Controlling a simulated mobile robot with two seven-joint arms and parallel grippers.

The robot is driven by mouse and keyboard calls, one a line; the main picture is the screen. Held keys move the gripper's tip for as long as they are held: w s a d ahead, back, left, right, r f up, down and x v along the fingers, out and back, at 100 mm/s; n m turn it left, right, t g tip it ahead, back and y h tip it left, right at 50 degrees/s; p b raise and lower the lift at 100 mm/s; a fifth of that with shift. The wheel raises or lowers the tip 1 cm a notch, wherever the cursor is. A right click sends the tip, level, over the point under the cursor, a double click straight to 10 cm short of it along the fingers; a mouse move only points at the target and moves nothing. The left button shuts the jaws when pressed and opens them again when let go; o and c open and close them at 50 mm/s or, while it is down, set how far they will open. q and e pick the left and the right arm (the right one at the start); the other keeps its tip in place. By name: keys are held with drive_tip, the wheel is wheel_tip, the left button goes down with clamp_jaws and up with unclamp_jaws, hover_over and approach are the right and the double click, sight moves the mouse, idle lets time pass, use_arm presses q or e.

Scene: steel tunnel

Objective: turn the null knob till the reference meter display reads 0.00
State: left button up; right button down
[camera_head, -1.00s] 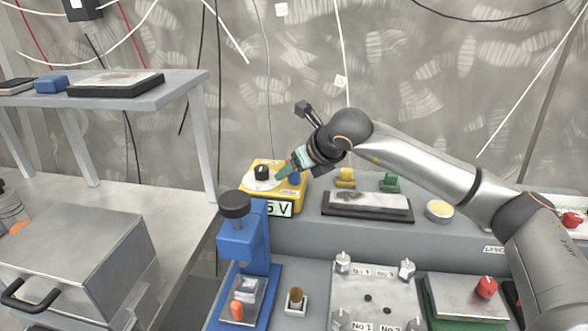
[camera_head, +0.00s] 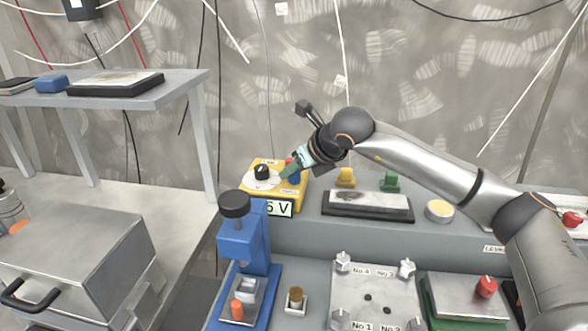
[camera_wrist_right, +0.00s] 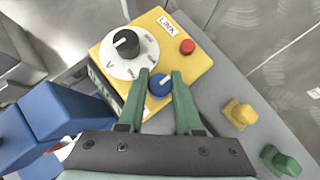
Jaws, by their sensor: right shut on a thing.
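The yellow reference meter (camera_head: 287,201) stands behind the blue press. Its white dial with a black knob (camera_wrist_right: 127,44), a red button (camera_wrist_right: 187,46) and a small blue knob (camera_wrist_right: 160,84) show in the right wrist view. The blue knob appears to be the null knob; no label on it is readable. My right gripper (camera_wrist_right: 163,82) is shut on the blue knob, one green finger on each side. In the head view the display (camera_head: 278,208) shows only "5 V"; the leading digits are hidden behind the press. My left gripper is not in view.
The blue press (camera_head: 240,245) with a black knob stands in front of the meter. Yellow (camera_head: 345,177) and green (camera_head: 389,181) pieces stand to the right, behind a dark-framed block (camera_head: 368,205). A grey metal box (camera_head: 75,255) sits on the left bench.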

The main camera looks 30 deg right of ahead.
drive_tip(key=shift+n+y, duration=0.9)
drive_tip(key=shift+n, duration=0.3)
drive_tip(key=shift+r+n+g+y+p, duration=0.15)
drive_tip(key=shift+n+g+y+p, duration=0.35)
drive_tip(key=shift+n, duration=0.3)
drive_tip(key=shift+n+g+y+p, duration=0.4)
drive_tip(key=shift+n+y, duration=0.2)
drive_tip(key=shift+n, duration=0.1)
drive_tip(key=shift+n+g+y, duration=0.3)
drive_tip(key=shift+n, duration=0.4)
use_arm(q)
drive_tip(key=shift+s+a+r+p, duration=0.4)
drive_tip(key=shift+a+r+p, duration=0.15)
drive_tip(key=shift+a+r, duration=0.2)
use_arm(e)
drive_tip(key=shift+n+g+y, duration=0.4)
drive_tip(key=shift+n, duration=0.4)
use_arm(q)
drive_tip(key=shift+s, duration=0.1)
